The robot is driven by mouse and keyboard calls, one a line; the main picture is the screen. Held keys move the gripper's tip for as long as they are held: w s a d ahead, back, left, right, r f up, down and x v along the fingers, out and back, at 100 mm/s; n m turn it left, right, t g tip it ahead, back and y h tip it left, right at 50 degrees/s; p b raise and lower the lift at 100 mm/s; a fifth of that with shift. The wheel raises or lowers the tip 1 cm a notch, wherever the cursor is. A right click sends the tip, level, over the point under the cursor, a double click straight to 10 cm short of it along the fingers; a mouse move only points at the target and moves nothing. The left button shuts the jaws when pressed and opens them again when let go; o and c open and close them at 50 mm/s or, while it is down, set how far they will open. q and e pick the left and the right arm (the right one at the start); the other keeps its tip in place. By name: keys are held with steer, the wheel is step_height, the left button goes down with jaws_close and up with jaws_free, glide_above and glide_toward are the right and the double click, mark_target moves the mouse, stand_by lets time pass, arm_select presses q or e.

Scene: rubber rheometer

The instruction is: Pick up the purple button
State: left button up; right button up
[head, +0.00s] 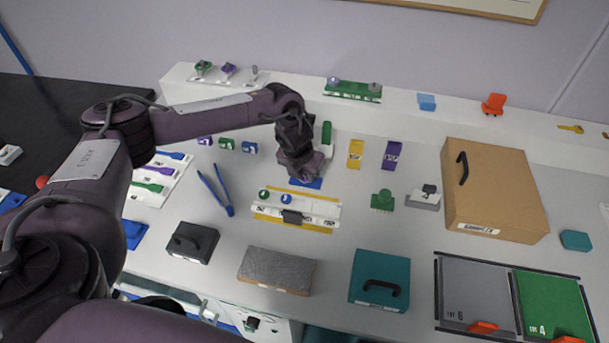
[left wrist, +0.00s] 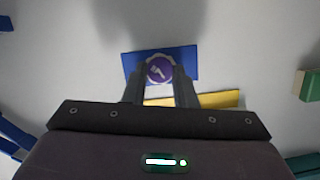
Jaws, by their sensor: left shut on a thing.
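The purple button (left wrist: 160,69) is round with a white mark on its top. In the left wrist view it sits between the two fingertips of my left gripper (left wrist: 160,82), which is shut on it. A blue plate (left wrist: 188,62) shows behind and below the button. In the head view my left gripper (head: 303,178) points down over the blue plate (head: 306,184), and its body hides the button. I cannot tell whether the button touches the plate. My right gripper is not in view.
A white holder (head: 328,208) with green and blue buttons stands on a yellow plate just in front of the gripper. Blue tweezers (head: 216,188) lie to the left. A green stamp-like block (head: 382,200) and a cardboard box (head: 495,190) stand to the right.

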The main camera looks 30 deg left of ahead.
arm_select(q)
step_height(320, 180, up, 10)
steer(key=b, duration=0.2)
step_height(320, 180, up, 10)
steer(key=p, duration=0.3)
glide_above(305, 178)
steer(key=shift+s+f, duration=0.1)
steer(key=shift+f, duration=0.1)
steer(key=o, duration=0.4)
steer(key=c, duration=0.3)
steer(key=shift+f, duration=0.1)
